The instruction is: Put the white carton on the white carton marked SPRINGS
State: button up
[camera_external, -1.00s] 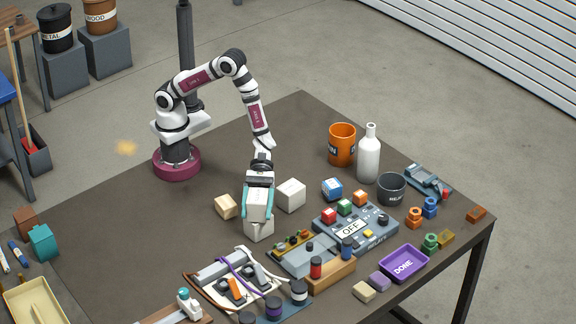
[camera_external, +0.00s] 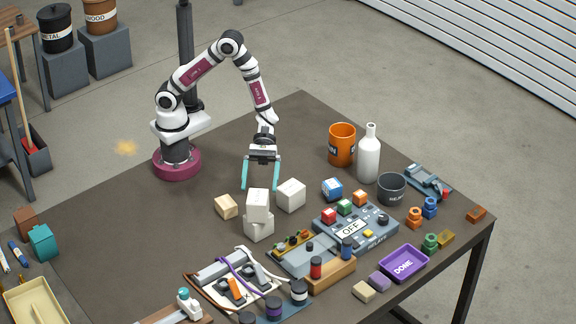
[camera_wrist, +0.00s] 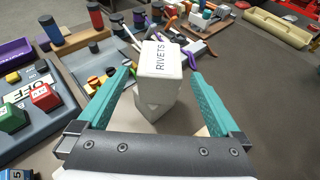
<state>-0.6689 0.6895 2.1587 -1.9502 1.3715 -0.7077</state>
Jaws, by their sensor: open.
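A white carton (camera_external: 258,204) rests on top of a second white carton (camera_external: 259,229) on the table, the two turned slightly differently. In the wrist view the upper carton (camera_wrist: 160,62) reads RIVETS. The lower carton (camera_wrist: 154,105) is partly hidden beneath it, and no SPRINGS marking is readable. My gripper (camera_external: 260,187) is open and empty, up and back from the stack. Its teal fingers (camera_wrist: 161,76) appear either side of the upper carton in the wrist view, apart from it.
Another white carton (camera_external: 291,195) stands right of the stack and a tan block (camera_external: 226,206) left. The OFF control box (camera_external: 352,229), a grey device and wooden rack crowd the front right. A white bottle (camera_external: 369,158) and orange cup (camera_external: 342,145) stand behind. Table near my base is clear.

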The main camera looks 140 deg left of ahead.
jog(key=shift+s+a+r+m, duration=0.15)
jog(key=shift+s+a+r, duration=0.2)
jog(key=shift+s, duration=0.2)
jog(key=shift+s+a+r+m, duration=0.15)
jog(key=shift+s+a+r, duration=0.05)
jog(key=shift+s+r, duration=0.3)
jog(key=s+d+r+m+g+y, duration=0.1)
jog(key=s+d+r+m+g, duration=0.2)
jog(key=s+d+m+g, duration=0.45)
jog(key=s+d+r+m+g, duration=0.2)
jog(key=s+d+m, duration=0.2)
jog(key=s+m, duration=0.45)
jog(key=s+a+r+m+y, duration=0.2)
jog(key=s+a+m+y, duration=0.6)
jog(key=m, duration=0.8)
jog(key=shift+s+a+r+y, duration=0.25)
jog(key=shift+s+y, duration=0.35)
jog(key=shift+y, duration=0.5)
